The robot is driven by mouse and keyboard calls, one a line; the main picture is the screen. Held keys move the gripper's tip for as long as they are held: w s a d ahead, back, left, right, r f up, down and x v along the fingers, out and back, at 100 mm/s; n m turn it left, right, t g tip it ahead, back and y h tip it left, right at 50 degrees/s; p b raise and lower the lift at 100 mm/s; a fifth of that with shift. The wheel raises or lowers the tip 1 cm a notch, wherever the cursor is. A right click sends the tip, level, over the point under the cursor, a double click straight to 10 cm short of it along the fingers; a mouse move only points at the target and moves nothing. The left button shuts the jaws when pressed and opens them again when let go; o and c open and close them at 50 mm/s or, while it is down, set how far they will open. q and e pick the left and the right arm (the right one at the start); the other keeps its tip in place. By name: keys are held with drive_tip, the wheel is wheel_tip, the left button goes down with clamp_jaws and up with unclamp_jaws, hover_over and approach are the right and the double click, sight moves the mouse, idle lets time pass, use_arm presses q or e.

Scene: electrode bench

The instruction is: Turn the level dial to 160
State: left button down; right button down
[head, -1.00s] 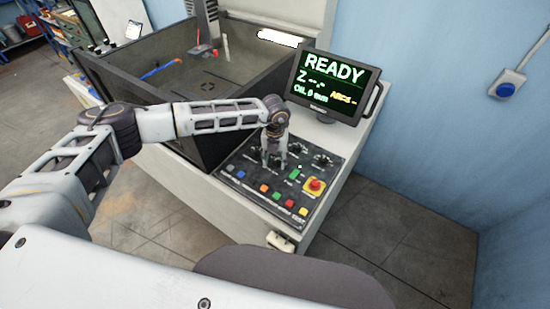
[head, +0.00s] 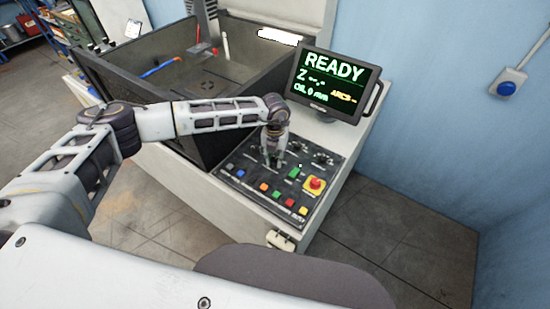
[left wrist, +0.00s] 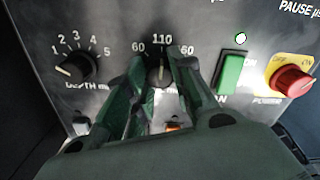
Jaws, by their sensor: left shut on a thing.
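The level dial (left wrist: 160,74) is a dark round knob with 60, 110 and a partly hidden right-hand number around it. Its pale pointer mark looks aimed up towards 110. My left gripper (left wrist: 159,84) is shut on this dial, with one green-tinted finger at each side. In the head view my left gripper (head: 272,161) reaches straight down onto the control panel (head: 238,187) and hides the dial. The monitor (head: 334,87) reads READY, with "OIL 0 mm" below. My right gripper is not in view.
A depth dial (left wrist: 76,69) lies left of my fingers. A green button (left wrist: 231,72) and a red rotary switch (left wrist: 292,80) on yellow lie to the right. Several coloured buttons line the panel's front. The dark open tank (head: 135,94) stands behind my forearm.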

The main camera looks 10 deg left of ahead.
sight(275, 159)
use_arm(q)
drive_tip(key=shift+f+m+b, duration=0.15)
drive_tip(key=shift+m+b, duration=2.45)
drive_tip(key=shift+b, duration=0.25)
drive_tip(key=shift+m+b, duration=1.6)
drive_tip(key=shift+m, duration=0.1)
drive_tip(key=shift+r, duration=0.2)
drive_tip(key=c, duration=1.2)
unclamp_jaws()
drive_tip(key=shift+r, duration=5.95)
